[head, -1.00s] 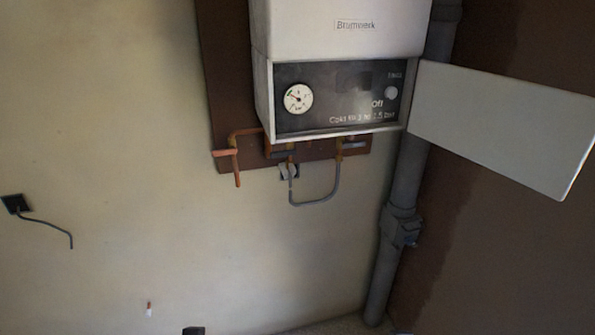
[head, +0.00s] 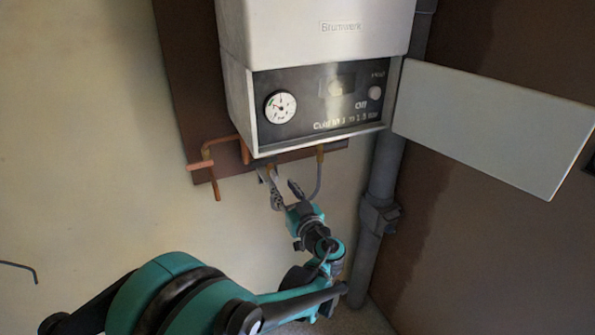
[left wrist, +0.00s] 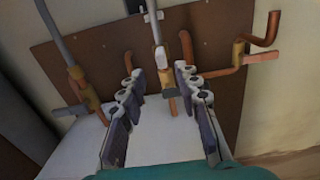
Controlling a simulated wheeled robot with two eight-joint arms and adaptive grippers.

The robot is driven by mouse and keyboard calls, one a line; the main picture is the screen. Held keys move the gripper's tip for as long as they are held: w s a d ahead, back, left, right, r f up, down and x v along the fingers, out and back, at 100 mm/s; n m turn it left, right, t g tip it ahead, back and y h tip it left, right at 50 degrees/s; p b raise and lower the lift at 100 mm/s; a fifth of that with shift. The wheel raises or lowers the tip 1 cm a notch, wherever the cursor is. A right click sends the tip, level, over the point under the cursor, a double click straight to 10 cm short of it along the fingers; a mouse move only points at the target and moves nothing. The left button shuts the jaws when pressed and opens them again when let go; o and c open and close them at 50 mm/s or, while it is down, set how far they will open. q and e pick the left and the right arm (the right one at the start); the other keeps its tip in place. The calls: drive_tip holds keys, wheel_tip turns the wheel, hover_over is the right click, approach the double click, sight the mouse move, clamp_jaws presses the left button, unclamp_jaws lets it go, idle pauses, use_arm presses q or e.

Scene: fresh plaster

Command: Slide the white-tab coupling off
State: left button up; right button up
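My left gripper (head: 282,184) is raised under the boiler at the lower end of the pipework. In the left wrist view the left gripper (left wrist: 155,74) is open, one finger on each side of the middle hose end. A small pale coupling (left wrist: 160,57) sits there, between the grey hose (left wrist: 150,14) and a brass valve with a grey lever. It lies between the fingertips in the picture, and I see no clear contact. A white tab cannot be made out for certain. In the head view my gripper hides the coupling. My right gripper is not in view.
The white boiler (head: 318,30) hangs on a brown board (head: 185,95), its flap (head: 490,125) open to the right. Copper pipe (head: 212,165) juts out left of the gripper. The other hose end has a brass valve (left wrist: 76,76). A grey wall pipe (head: 383,180) stands right.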

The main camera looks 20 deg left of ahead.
sight(276, 178)
use_arm(q)
drive_tip(key=b+x, duration=0.1)
drive_tip(key=x, duration=0.6)
drive_tip(key=shift+a, duration=0.3)
drive_tip(key=shift+c, duration=0.3)
drive_tip(key=shift+d, duration=0.1)
clamp_jaws()
